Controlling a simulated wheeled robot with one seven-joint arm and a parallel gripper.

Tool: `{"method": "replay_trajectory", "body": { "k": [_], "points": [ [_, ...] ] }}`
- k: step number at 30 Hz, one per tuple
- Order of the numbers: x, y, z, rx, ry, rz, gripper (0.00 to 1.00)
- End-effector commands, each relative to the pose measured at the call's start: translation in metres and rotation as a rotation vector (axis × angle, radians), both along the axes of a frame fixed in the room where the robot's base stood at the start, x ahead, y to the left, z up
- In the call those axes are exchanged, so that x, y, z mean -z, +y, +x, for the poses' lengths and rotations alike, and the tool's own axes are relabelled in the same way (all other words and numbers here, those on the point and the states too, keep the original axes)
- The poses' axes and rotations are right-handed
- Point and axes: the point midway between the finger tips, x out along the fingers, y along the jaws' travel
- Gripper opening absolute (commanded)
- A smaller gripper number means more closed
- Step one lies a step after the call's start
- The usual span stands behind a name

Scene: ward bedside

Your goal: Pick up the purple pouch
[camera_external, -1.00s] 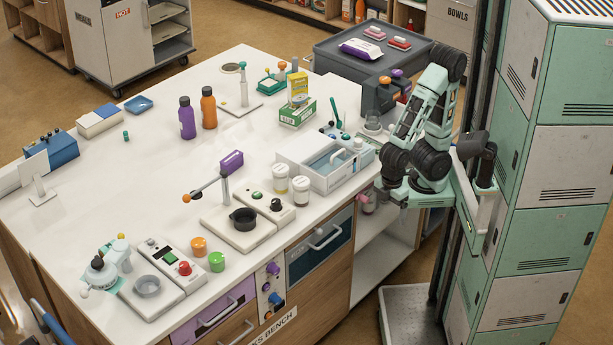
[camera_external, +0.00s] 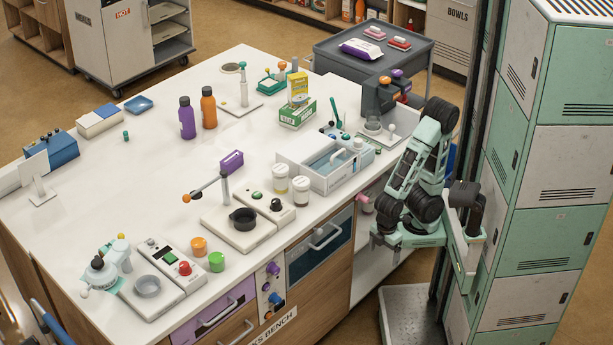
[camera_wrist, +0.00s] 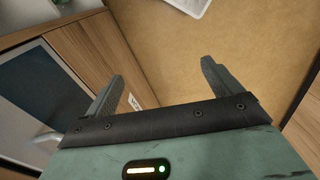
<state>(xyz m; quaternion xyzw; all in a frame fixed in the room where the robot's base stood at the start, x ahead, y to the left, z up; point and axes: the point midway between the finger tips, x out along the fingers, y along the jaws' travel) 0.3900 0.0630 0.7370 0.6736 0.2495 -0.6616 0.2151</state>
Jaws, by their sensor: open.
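A purple and white pouch (camera_external: 361,49) lies flat on the top of the grey cart (camera_external: 330,51) behind the bench. My gripper (camera_external: 381,243) is low beside the bench's right end, at the front, far from the pouch and below the benchtop. In the wrist view my gripper (camera_wrist: 165,82) has its two fingers spread apart with nothing between them. That view looks down at the brown floor and the wooden bench front, and the pouch is not in it.
Two small red and pink packs (camera_external: 399,43) lie near the pouch on the cart. The white bench (camera_external: 150,190) is crowded with bottles, jars and devices. A dark grey dispenser (camera_external: 383,97) stands at its back right. Green and white lockers (camera_external: 540,170) rise on the right.

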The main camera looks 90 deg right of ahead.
Motion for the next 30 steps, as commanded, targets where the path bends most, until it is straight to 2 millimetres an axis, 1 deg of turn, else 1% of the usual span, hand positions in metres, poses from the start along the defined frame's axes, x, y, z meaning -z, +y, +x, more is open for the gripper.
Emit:
{"method": "replay_trajectory", "body": {
  "k": [13,14,15,16,17,25,26,28,29,30],
  "points": [
    [0.0,0.0,0.0,0.0,0.0,0.0,0.91],
    [0.0,0.0,0.0,0.0,0.0,0.0,0.85],
    [0.0,0.0,0.0,0.0,0.0,0.0,0.74],
    [0.0,0.0,0.0,0.0,0.0,0.0,0.66],
    [0.0,0.0,0.0,0.0,0.0,0.0,0.64],
    [-0.001,0.001,0.002,0.01,0.002,0.003,0.64],
    [-0.003,0.003,0.004,0.025,0.005,0.008,0.64],
    [-0.012,0.009,0.016,0.093,0.019,0.029,0.64],
    [-0.018,0.014,0.024,0.142,0.028,0.046,0.64],
    [-0.027,0.021,0.038,0.219,0.045,0.072,0.64]
  ]
}}
